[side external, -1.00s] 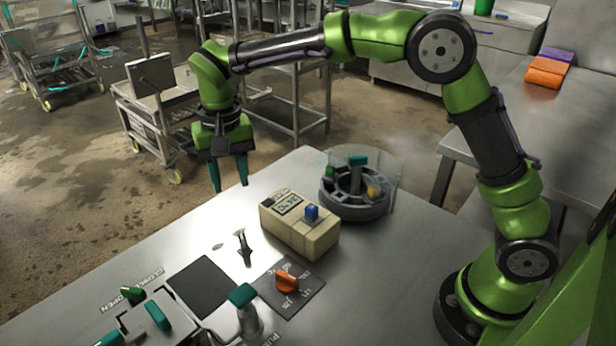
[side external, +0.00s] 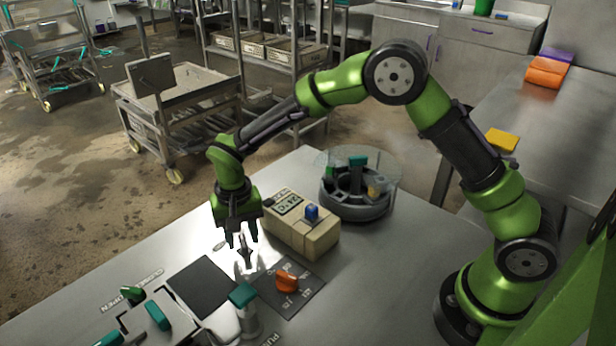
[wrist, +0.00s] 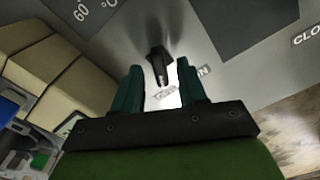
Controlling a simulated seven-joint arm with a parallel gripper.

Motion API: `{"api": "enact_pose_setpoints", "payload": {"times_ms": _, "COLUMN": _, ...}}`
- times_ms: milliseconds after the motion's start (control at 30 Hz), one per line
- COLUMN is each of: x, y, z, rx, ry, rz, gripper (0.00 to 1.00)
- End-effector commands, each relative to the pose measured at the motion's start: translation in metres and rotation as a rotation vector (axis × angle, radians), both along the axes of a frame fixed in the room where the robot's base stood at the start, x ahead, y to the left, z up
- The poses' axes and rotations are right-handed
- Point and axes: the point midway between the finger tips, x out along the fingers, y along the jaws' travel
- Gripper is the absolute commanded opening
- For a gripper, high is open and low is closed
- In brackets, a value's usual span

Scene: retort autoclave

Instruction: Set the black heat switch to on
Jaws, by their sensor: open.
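The black heat switch (wrist: 158,66) is a small lever on the steel bench top. In the wrist view it sits just beyond and between my fingertips, with printed lettering beside it, partly hidden by a finger. In the side view the switch (side external: 246,254) shows directly under my gripper (side external: 242,242). My gripper, also in the wrist view (wrist: 158,75), is open with green fingers pointing down. The fingertips are very close to the switch; I cannot tell whether they touch it.
A beige box (side external: 300,232) with a display and blue button stands right beside my gripper. An orange knob (side external: 287,281) on a dark plate, a green-topped post (side external: 243,296) and a dark square (side external: 203,285) lie nearer. A round grey container (side external: 352,200) stands behind the box.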

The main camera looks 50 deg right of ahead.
Motion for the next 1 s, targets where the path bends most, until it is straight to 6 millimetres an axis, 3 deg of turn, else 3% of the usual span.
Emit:
{"api": "enact_pose_setpoints", "payload": {"times_ms": 400, "x": -0.0002, "y": -0.0001, "z": -0.0098, "rx": 0.000, "ry": 0.000, "rz": 0.000, "gripper": 0.41}}
{"api": "enact_pose_setpoints", "payload": {"times_ms": 700, "x": -0.0001, "y": -0.0002, "z": -0.0094, "rx": 0.000, "ry": 0.000, "rz": 0.000, "gripper": 0.00}}
{"api": "enact_pose_setpoints", "payload": {"times_ms": 1000, "x": -0.0001, "y": -0.0002, "z": -0.0091, "rx": 0.000, "ry": 0.000, "rz": 0.016, "gripper": 0.00}}
